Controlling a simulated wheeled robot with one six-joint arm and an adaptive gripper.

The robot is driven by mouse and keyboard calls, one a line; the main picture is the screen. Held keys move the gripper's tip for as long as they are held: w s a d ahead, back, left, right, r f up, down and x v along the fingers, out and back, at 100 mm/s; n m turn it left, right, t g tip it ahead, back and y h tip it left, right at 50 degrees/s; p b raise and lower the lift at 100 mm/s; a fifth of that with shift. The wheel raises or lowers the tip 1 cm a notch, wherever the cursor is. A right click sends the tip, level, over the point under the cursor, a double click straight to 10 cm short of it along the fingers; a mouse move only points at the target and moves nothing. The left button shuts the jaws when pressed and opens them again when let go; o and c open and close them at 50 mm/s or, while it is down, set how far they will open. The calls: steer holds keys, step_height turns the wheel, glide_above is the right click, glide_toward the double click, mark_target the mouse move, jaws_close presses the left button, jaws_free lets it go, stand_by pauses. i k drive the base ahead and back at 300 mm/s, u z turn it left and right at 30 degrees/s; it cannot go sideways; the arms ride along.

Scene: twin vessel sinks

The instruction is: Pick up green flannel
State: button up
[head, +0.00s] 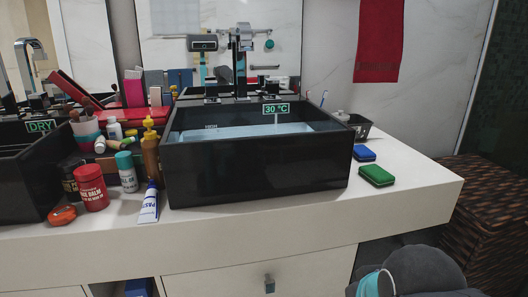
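A small green folded-looking item (376,176) lies flat on the white counter, to the right of the right-hand black sink, near the front edge. It looks like a folded cloth or pad; I cannot tell its material. A similar blue item (364,153) lies just behind it and slightly left. A dark grey rounded part of my arm with a teal cap shows at the bottom right, in front of the counter. My gripper is not in view.
The black vessel sink (255,172) holds water and has a "30 °C" label. Bottles and tubes, including a red jar (91,188) and blue-white tube (149,203), crowd its left. Counter right of the green item is clear. A red towel (379,40) hangs above.

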mark_target(380, 177)
steer(key=u, duration=0.05)
steer(key=k, duration=0.5)
steer(key=z, duration=0.9)
steer(key=i, duration=0.75)
steer(key=u, duration=0.65)
